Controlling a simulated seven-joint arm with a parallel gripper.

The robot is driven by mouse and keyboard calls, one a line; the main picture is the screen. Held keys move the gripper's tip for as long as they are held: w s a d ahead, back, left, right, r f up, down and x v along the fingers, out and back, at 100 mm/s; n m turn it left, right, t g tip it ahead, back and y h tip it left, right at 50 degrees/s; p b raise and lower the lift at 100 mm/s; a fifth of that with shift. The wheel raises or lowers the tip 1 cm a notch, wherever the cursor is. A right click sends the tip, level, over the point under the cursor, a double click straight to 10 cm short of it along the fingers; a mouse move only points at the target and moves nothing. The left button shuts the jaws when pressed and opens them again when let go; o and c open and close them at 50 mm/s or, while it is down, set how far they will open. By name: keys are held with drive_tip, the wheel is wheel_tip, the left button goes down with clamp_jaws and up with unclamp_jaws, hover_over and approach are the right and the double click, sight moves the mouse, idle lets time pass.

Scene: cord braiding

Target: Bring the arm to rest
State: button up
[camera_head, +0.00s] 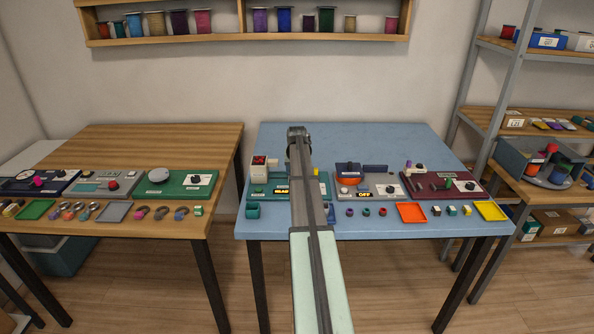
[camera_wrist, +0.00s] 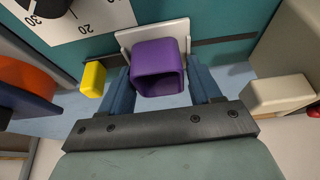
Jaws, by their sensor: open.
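My gripper (camera_wrist: 160,80) shows in the wrist view with its two dark blue fingers apart. A purple hollow square piece (camera_wrist: 160,70) lies between the fingers in that view, its open end facing the camera. I cannot tell whether either finger touches it. A white plate (camera_wrist: 124,39) is behind the purple piece, against a teal board (camera_wrist: 215,25). In the head view my arm reaches forward over the blue table (camera_head: 350,140), and it hides my fingertips and part of a green device with a BRAID label (camera_head: 281,189).
A yellow block (camera_wrist: 93,79) and a beige block (camera_wrist: 277,94) flank the fingers. A grey device marked OFF (camera_head: 385,188), a maroon device (camera_head: 440,187) and an orange tray (camera_head: 411,212) stand right of my arm. The back of the blue table is clear.

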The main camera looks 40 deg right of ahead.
wheel_tip(320, 180, up, 11)
idle(1.2)
idle(0.3)
